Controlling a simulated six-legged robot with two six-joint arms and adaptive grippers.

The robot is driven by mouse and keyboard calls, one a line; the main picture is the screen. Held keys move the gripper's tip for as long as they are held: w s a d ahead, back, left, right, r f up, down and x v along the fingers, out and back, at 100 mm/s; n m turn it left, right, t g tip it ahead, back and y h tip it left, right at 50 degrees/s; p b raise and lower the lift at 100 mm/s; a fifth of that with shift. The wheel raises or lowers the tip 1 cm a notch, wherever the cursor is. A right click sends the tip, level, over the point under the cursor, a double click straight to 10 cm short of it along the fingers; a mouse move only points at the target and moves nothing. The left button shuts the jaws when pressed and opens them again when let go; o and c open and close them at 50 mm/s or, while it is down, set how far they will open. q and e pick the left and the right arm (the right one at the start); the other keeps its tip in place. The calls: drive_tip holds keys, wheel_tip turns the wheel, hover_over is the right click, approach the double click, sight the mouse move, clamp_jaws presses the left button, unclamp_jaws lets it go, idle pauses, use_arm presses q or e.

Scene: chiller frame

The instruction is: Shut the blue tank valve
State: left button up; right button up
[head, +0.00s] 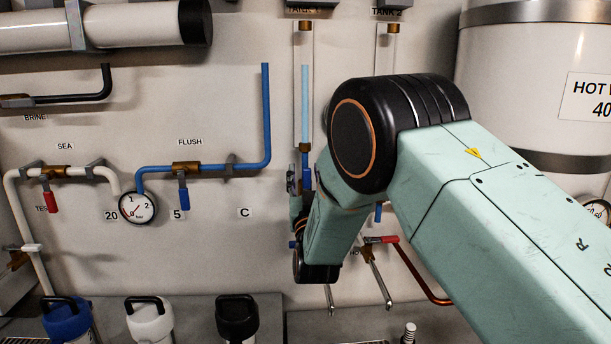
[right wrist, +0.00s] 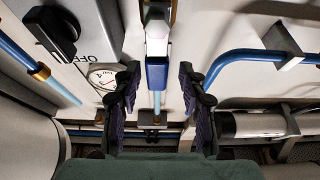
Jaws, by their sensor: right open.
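The blue tank valve handle (head: 306,178) hangs down, in line with the tube, below a brass fitting under the TANK 1 sight tube (head: 304,95). My right arm covers the area just right of it. My right gripper (head: 298,185) is at the handle, partly hidden by its own arm. In the right wrist view the gripper (right wrist: 158,82) is open. The blue handle (right wrist: 157,73) shows between the two fingers, with a visible gap on each side. My left gripper is in neither view.
A blue FLUSH pipe (head: 267,115) with a blue-handled valve (head: 183,195) is to the left. A red-handled valve (head: 381,240) is low behind my right arm. The hot water tank (head: 540,60) stands at right. Several canisters (head: 150,318) stand at bottom left.

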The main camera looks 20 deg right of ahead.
drive_tip(key=shift+d+f, duration=0.1)
drive_tip(key=shift+d, duration=0.05)
drive_tip(key=shift+c, duration=0.6)
drive_tip(key=shift+w+d+f, duration=0.2)
drive_tip(key=shift+w, duration=0.15)
drive_tip(key=c, duration=0.3)
drive_tip(key=shift+s+a+r, duration=0.1)
drive_tip(key=shift+a, duration=0.05)
clamp_jaws()
